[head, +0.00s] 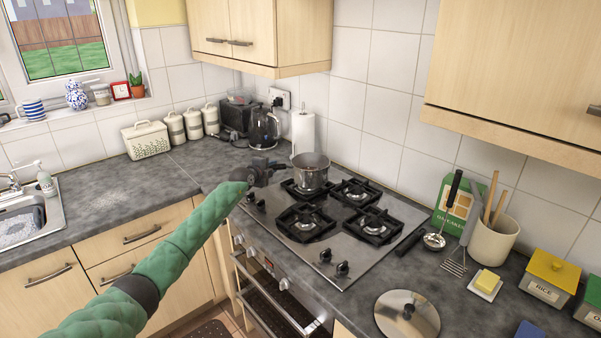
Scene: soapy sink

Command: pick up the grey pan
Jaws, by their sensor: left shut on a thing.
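The grey pan (312,176) is at the back left burner of the gas hob, upright, in the head view. I cannot tell whether its base touches the grate. My left gripper (277,167) reaches in from the left, over the hob's left edge, and is shut on the pan at its left side, where the handle is. The handle is mostly hidden by the gripper. My right gripper is not in view.
The hob (290,235) has several black grates. A kettle (264,128) and paper roll (303,132) stand behind. A lid (407,315), ladle (434,240) and utensil pot (493,240) are on the right counter. The sink (30,222) is far left; the left counter is mostly clear.

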